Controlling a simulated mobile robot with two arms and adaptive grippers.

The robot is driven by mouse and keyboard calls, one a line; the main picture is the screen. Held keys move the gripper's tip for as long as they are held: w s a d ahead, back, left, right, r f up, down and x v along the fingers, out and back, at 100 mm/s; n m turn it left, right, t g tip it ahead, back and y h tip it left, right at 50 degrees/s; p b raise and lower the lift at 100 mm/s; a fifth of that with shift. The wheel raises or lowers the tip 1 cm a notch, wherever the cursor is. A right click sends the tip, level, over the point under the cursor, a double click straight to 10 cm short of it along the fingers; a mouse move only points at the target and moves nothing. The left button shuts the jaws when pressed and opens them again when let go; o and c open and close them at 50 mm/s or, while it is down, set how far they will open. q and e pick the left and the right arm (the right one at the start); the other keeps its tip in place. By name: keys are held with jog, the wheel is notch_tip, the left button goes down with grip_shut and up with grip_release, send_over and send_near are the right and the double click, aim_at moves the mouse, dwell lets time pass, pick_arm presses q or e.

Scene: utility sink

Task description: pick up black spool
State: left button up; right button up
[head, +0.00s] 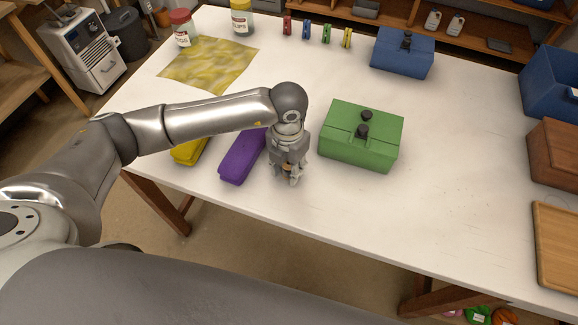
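Two small black spool-like pieces stand on the lid of the green box (345,150): one toward the back (367,115) and one nearer the front (362,131). Another small black piece (407,41) is on the blue box at the back. I cannot tell for sure which is the black spool. My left gripper (287,180) points down over the table, left of the green box and apart from the black pieces. Its fingertips look spread. A small orange-brown bit shows between the fingers; I cannot tell what it is. My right gripper is out of view.
A purple case (240,160) lies just left of my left gripper, with a yellow case (188,152) beyond it. A yellow cloth (210,63), jars and several coloured clips are at the back. The tabletop (450,190) right of the green box is clear.

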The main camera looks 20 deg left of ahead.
pick_arm(q)
jog(key=shift+c, duration=1.1)
jog(key=shift+r, duration=0.1)
